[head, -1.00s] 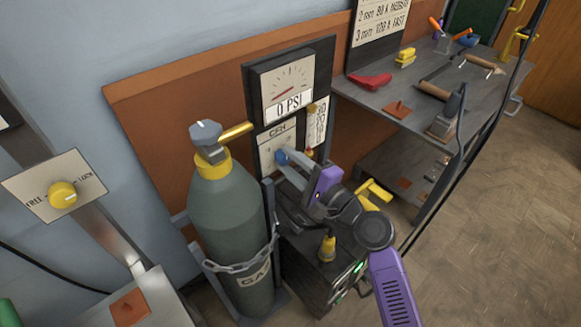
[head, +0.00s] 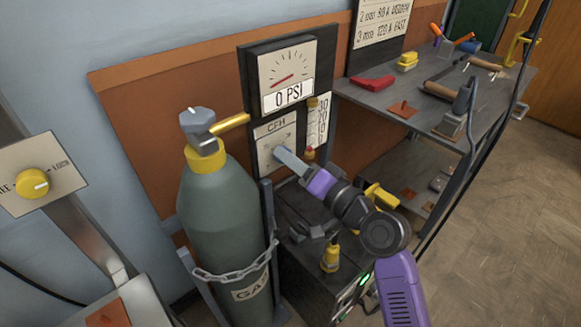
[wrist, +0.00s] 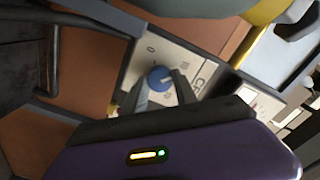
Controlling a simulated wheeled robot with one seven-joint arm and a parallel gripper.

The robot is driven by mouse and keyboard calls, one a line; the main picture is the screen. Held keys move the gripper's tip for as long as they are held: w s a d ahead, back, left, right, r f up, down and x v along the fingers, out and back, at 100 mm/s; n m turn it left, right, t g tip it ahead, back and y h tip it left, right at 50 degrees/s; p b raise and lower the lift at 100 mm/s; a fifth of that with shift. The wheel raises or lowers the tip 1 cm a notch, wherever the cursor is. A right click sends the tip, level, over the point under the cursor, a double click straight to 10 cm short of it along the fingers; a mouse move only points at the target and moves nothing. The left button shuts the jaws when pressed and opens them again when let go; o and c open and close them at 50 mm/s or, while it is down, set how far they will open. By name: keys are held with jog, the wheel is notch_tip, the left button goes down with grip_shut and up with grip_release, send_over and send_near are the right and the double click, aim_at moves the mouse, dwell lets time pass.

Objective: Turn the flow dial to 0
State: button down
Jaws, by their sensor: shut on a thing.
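The flow dial is a small blue knob (wrist: 160,79) on a pale panel marked CFH (head: 271,144), below the pressure gauge. In the wrist view the knob sits between my two fingers, and my gripper (wrist: 160,90) is shut on it. A light pointer mark shows on the knob, and a 0 is printed on the panel near it. In the head view my gripper (head: 283,154) reaches the panel from the lower right and hides most of the knob. The exact reading of the dial is too small to tell.
The gauge (head: 287,77) reads 0 PSI. A chained gas cylinder (head: 225,225) with a grey-topped valve stands left of the panel. A workbench (head: 440,100) with tools is at the right. A yellow FREE/LOCK knob (head: 32,183) is at the far left.

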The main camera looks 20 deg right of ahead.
jog(key=shift+f+n+b, duration=0.2)
jog(key=shift+n+b, duration=5.35)
jog(key=shift+n, duration=3.05)
jog(key=c, duration=1)
grip_release()
jog(key=shift+r, duration=0.15)
jog(key=shift+o, duration=0.2)
jog(key=shift+s, duration=0.1)
jog(key=p+v, duration=0.1)
jog(key=v, duration=0.6)
jog(key=shift+s+p, duration=0.3)
jog(key=shift+p, duration=0.1)
